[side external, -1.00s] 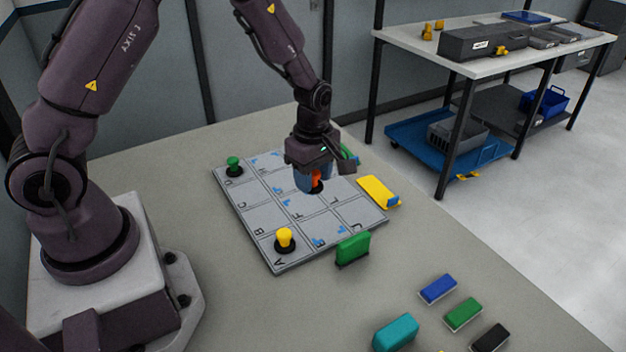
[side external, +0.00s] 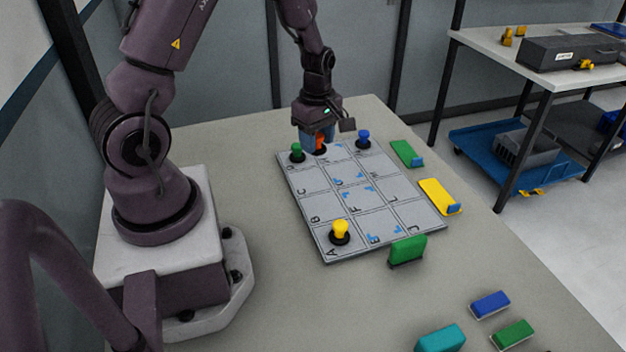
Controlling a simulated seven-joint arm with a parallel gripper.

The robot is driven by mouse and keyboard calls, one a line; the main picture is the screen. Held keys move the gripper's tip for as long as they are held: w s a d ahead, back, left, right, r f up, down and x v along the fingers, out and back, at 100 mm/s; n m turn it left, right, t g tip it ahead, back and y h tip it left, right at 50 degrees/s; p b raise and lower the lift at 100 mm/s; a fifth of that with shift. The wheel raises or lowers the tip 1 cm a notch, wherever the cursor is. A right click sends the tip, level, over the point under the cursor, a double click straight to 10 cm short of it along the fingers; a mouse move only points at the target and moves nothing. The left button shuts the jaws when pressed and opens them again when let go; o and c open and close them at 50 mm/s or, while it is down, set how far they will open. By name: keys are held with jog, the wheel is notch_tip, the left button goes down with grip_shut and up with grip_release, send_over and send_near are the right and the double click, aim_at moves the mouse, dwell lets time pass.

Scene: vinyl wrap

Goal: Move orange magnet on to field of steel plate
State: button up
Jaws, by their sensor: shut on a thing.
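The grey steel plate (side external: 325,208) lies on the table, marked with lettered fields. My gripper (side external: 319,147) is at the plate's far row, shut on the orange magnet (side external: 320,140), between the green magnet and the blue magnet. The orange magnet's dark base is low at the plate's far edge; I cannot tell whether it touches. The green magnet (side external: 297,150) stands at the far left corner on field D. The blue magnet (side external: 363,137) stands at the far right. The yellow magnet (side external: 340,229) stands on field A at the near left. The letter under the orange magnet is partly hidden.
Right of the plate lie a green block (side external: 404,152) and a yellow block (side external: 436,194). A green block (side external: 408,248) stands at the near right edge. Teal (side external: 440,338), blue (side external: 490,304) and green (side external: 512,334) blocks lie nearer. The table left of the plate is clear.

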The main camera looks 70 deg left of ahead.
aim_at(309, 181)
jog(key=shift+s+a+m, duration=0.3)
jog(key=shift+s+a, duration=0.1)
jog(key=shift+s, duration=0.3)
jog(key=shift+s+d+f+m, duration=0.15)
jog(key=shift+f+m, duration=0.15)
jog(key=shift+m, duration=0.3)
notch_tip(309, 181, down, 4)
jog(key=shift+r, duration=0.2)
grip_shut()
jog(key=shift+f, duration=2.1)
